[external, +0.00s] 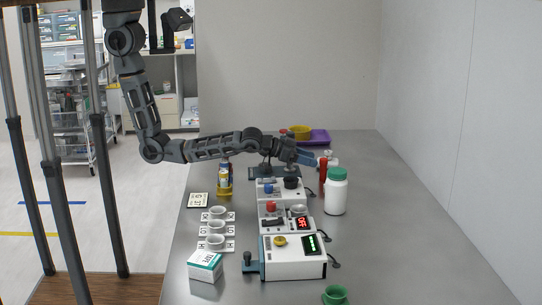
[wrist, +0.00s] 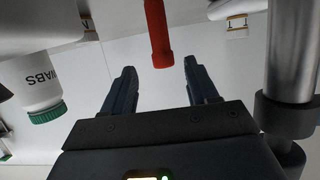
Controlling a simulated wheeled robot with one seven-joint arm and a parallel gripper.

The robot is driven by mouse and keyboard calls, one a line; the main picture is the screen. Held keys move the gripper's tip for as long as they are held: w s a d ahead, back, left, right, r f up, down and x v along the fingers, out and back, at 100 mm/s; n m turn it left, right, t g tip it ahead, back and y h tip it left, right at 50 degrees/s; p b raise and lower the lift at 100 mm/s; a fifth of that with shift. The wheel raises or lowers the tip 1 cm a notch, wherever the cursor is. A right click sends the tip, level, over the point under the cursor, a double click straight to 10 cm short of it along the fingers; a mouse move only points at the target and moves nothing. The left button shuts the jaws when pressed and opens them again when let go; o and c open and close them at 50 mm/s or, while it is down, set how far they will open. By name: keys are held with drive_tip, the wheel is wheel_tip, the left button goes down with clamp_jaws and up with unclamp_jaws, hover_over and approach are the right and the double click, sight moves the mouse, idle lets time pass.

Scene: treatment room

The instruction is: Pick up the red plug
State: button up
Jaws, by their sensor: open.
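The red plug (external: 323,177) looks like a slim red upright rod beside the white bottle in the external view. In the wrist view the red plug (wrist: 157,36) comes in from the top edge, and its end lies between the lines of my two fingers. My gripper (wrist: 159,70) is open, with dark fingers on either side of the plug's end and clear gaps to both. In the external view my gripper (external: 308,158) is at the plug's upper part. I cannot tell how deep the plug sits between the fingers.
A white bottle with a green cap (external: 337,192) stands close right of the plug; the bottle (wrist: 40,88) also shows in the wrist view. A grey cylinder (wrist: 290,55) is near my right finger. Device boxes (external: 292,257) line the table's middle. The table's right side (external: 400,230) is clear.

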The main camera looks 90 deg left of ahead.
sight(321, 159)
drive_tip(key=x, duration=0.3)
drive_tip(key=p+x, duration=0.1)
drive_tip(key=shift+w+a+r, duration=0.15)
drive_tip(key=shift+w+a, duration=0.05)
drive_tip(key=shift+w, duration=0.2)
drive_tip(key=shift+w+f, duration=0.25)
drive_tip(key=shift+w, duration=0.3)
drive_tip(key=c, duration=1.1)
